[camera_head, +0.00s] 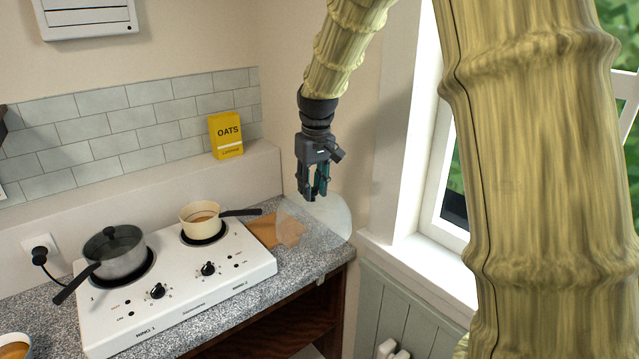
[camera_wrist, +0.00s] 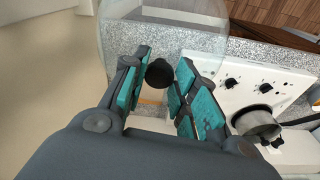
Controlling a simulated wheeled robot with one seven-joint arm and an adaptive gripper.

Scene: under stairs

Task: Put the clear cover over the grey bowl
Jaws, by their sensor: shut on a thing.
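The clear cover (camera_head: 333,216) is a see-through dome at the right end of the speckled counter, by the wall corner. In the wrist view the dome (camera_wrist: 212,42) spreads beyond my fingers, and its black knob (camera_wrist: 159,73) is between them. My gripper (camera_head: 316,196) points down and is shut on the cover's knob; it also shows in the wrist view (camera_wrist: 158,85). I cannot tell whether the dome's rim touches the counter. A pale bowl (camera_head: 14,350) with brown contents is cut off at the bottom left; I cannot tell if it is the grey bowl.
A white two-burner stove (camera_head: 190,290) carries a lidded grey pot (camera_head: 117,255) and a cream pan (camera_head: 199,218) with a dark handle. A brown flat thing (camera_head: 262,229) lies beside the cover. A yellow oats box (camera_head: 226,136) stands on the ledge. A window is on the right.

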